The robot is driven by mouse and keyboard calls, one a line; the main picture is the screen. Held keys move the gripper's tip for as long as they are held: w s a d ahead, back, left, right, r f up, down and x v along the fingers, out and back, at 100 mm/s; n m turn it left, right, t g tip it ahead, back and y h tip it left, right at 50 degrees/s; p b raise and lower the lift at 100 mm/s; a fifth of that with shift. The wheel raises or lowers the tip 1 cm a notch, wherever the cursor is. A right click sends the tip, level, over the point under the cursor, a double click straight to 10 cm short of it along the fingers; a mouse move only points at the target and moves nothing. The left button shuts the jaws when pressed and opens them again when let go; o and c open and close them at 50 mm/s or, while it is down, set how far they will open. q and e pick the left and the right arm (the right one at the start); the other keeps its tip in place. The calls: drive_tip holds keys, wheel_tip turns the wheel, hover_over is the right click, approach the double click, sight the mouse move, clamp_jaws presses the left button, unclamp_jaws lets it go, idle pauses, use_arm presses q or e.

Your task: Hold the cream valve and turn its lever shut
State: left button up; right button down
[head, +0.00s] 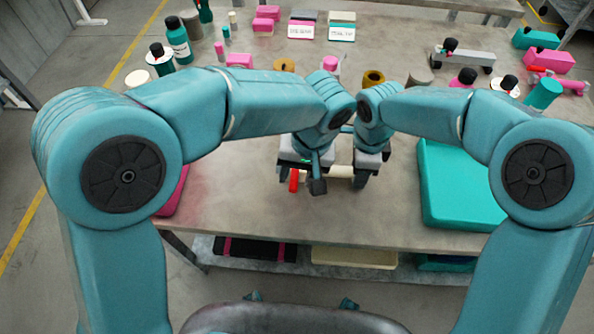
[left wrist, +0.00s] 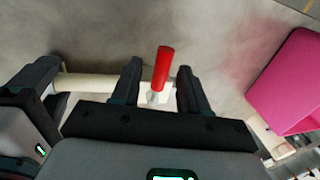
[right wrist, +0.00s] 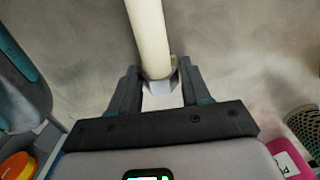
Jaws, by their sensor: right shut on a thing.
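The cream valve (head: 340,171) is a pale tube held level between my two grippers above the table; it also shows in the left wrist view (left wrist: 88,82) and the right wrist view (right wrist: 148,38). Its red lever (left wrist: 162,68) stands out from a white fitting at one end; it shows in the head view (head: 294,181). My left gripper (left wrist: 159,88) is open, with its fingers on either side of the lever and visible gaps. My right gripper (right wrist: 160,88) is shut on the valve's other end, at a pale angular fitting.
A teal tray (head: 455,222) lies at the right of the table (head: 240,205), and a pink one (head: 172,192) at the left. Bottles (head: 179,42), blocks and labelled boxes (head: 301,30) stand along the back. The front middle of the table is bare.

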use_arm(q)
wheel_tip(320, 180, up, 12)
drive_tip(key=d, duration=0.2)
drive_tip(key=shift+d, duration=0.15)
drive_tip(key=shift+f, duration=0.1)
use_arm(e)
drive_tip(key=shift+c, duration=2.2)
unclamp_jaws()
